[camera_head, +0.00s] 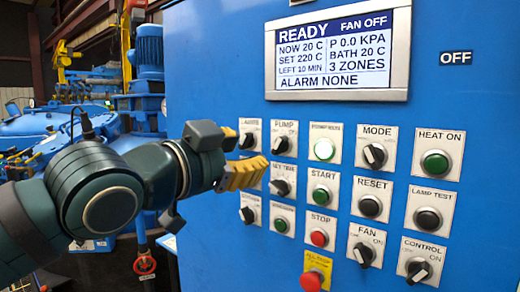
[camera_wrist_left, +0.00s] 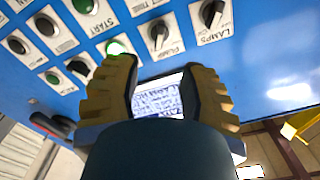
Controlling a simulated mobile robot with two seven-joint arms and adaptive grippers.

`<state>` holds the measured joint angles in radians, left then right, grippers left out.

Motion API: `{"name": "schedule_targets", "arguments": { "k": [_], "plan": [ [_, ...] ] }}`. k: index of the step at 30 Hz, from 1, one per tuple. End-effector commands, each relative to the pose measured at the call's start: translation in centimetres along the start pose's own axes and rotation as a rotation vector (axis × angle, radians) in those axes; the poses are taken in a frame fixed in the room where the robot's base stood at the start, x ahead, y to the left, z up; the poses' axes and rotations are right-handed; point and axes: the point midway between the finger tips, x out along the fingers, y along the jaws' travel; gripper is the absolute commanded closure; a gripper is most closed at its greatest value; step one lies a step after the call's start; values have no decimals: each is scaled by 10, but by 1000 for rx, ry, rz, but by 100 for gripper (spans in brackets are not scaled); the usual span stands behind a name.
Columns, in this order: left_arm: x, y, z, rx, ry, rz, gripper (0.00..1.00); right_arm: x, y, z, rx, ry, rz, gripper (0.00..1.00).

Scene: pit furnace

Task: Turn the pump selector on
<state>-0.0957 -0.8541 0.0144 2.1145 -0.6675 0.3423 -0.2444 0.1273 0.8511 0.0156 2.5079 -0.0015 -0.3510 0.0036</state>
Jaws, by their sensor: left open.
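The pump selector (camera_head: 281,142) is a black knob on a white plate marked PUMP, in the top row of the blue panel. Its setting is too small to read. It also shows in the left wrist view (camera_wrist_left: 157,35), just beyond the fingertips. My left gripper (camera_head: 242,156) is open with yellow ribbed fingers, just left of the pump selector and partly over the leftmost column. In the left wrist view its two fingers (camera_wrist_left: 160,78) stand apart with no control between them. My right gripper is not in view.
The lamps selector (camera_head: 250,134) is close beside the fingers, left of the pump selector. Several other knobs and buttons surround it, including START (camera_head: 321,195) and red STOP (camera_head: 319,238). The display (camera_head: 338,50) above reads READY, FAN OFF. Blue machinery (camera_head: 40,130) stands at left.

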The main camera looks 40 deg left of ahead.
Motion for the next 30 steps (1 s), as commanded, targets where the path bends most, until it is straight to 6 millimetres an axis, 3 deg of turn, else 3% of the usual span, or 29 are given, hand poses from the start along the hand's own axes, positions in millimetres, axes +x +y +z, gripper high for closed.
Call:
{"name": "schedule_targets", "arguments": {
  "k": [7,30],
  "plan": [
    [-18,0,0,2,0,1,59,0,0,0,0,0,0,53],
    [-19,0,0,1,0,0,59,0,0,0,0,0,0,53]
  ]
}}
